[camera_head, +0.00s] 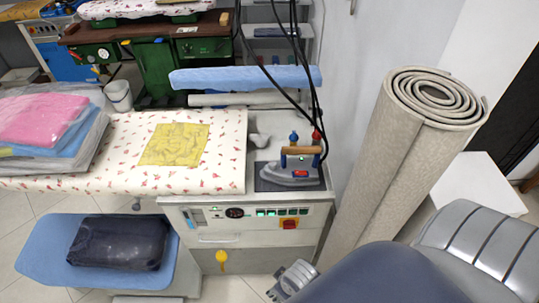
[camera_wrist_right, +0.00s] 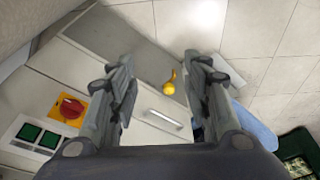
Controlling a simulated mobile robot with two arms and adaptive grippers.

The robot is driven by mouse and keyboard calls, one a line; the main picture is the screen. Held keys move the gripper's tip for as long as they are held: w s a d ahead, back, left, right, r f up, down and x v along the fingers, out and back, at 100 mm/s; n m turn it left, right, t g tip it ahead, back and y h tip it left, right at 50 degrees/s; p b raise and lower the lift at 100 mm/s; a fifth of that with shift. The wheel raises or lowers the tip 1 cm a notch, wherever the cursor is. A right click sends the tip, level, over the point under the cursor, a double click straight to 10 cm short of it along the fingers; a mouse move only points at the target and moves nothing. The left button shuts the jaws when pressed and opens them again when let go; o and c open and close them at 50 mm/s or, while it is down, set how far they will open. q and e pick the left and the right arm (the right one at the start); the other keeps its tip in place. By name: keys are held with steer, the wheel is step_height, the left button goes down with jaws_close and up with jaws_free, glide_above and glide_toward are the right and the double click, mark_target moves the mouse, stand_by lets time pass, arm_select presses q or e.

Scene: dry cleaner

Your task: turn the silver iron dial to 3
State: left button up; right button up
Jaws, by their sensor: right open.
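The silver iron (camera_head: 282,178) rests on a dark pad at the right end of the pressing table. It has a brown handle (camera_head: 300,150) and a small red part (camera_head: 301,174) on its body; I cannot make out a dial or its numbers. My right gripper (camera_head: 293,278) is low in front of the table's cabinet, well below the iron and apart from it. In the right wrist view the gripper (camera_wrist_right: 160,65) has its two fingers wide apart with nothing between them. The iron is not in that view. My left gripper is not in view.
The cabinet front has a red switch on yellow (camera_head: 289,224), green buttons and a yellow hanging piece (camera_head: 221,257). Black cables hang down near the iron. A rolled carpet (camera_head: 405,150) stands right of the table. A yellow cloth (camera_head: 174,145) and folded laundry lie on the table.

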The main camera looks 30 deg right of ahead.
steer(key=w+a+r+n+y+p, duration=0.1)
steer(key=w+a+r+n+p, duration=0.2)
steer(key=w+r, duration=0.45)
steer(key=w+a+r+n+y+p, duration=0.15)
steer(key=w+r+n, duration=0.3)
steer(key=r, duration=0.65)
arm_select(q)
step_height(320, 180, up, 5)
arm_select(e)
steer(key=n+g+h, duration=0.2)
steer(key=n+h, duration=0.1)
steer(key=n, duration=0.2)
glide_toward(272, 163)
steer(key=shift+f, duration=0.65)
step_height(272, 163, down, 6)
steer(key=b, duration=0.5)
steer(key=shift+w+d+r+b, duration=0.1)
steer(key=shift+w+r+b, duration=0.1)
steer(key=shift+b, duration=0.15)
arm_select(q)
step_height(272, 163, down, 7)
steer(key=b, duration=0.1)
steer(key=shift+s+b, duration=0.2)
steer(key=shift+b, duration=0.15)
arm_select(e)
steer(key=shift+f, duration=0.9)
